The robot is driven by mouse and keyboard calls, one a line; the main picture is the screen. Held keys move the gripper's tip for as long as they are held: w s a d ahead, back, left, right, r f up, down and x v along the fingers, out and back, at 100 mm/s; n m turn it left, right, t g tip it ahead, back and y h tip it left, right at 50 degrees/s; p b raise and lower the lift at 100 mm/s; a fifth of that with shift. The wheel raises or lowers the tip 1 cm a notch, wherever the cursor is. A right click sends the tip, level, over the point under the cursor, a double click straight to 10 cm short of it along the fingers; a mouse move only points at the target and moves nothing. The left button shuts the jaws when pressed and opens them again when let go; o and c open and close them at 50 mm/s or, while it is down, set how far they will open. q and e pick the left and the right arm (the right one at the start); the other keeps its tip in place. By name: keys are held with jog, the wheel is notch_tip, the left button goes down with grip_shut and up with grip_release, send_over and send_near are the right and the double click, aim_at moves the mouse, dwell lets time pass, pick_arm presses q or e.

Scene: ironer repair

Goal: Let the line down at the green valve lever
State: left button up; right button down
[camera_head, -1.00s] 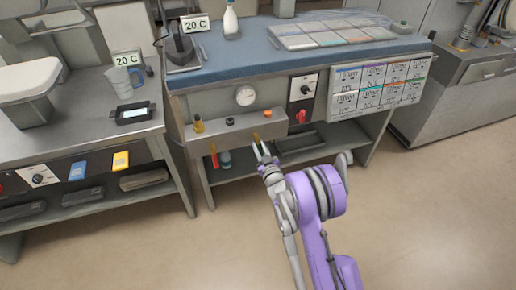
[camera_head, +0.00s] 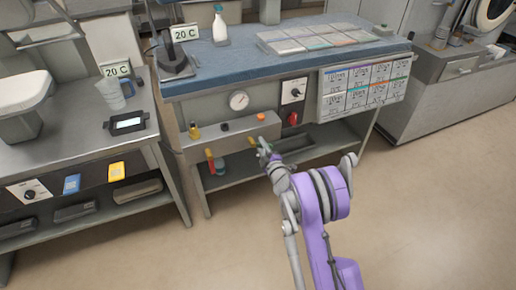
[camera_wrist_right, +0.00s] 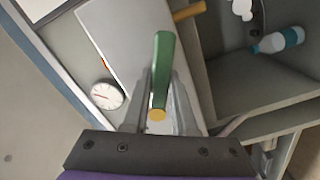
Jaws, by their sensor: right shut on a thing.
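The green valve lever (camera_wrist_right: 163,65) stands out from the grey valve box in the right wrist view, with a yellow-orange end (camera_wrist_right: 157,115) toward me. My right gripper (camera_wrist_right: 160,103) is shut on it, one finger on each side. In the head view, my right gripper (camera_head: 262,147) is at the front of the valve box (camera_head: 235,136), below the orange button, and mostly hides the lever. The round gauge (camera_head: 239,101) is above the box and also shows in the wrist view (camera_wrist_right: 107,94); its reading is too small to tell. My left gripper is out of view.
A yellow-ended red lever (camera_head: 211,162) hangs left of my right gripper. A bottle (camera_wrist_right: 279,40) stands on the shelf below. The floor in front is clear.

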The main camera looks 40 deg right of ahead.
jog(key=shift+d+r+n, duration=0.15)
jog(key=shift+r+n, duration=0.2)
jog(key=shift+n, duration=0.85)
jog(key=c, duration=0.7)
grip_release()
jog(key=shift+s, duration=0.15)
jog(key=p+v, duration=0.1)
jog(key=v, duration=0.9)
jog(key=shift+s, duration=0.3)
jog(key=shift+r, duration=0.15)
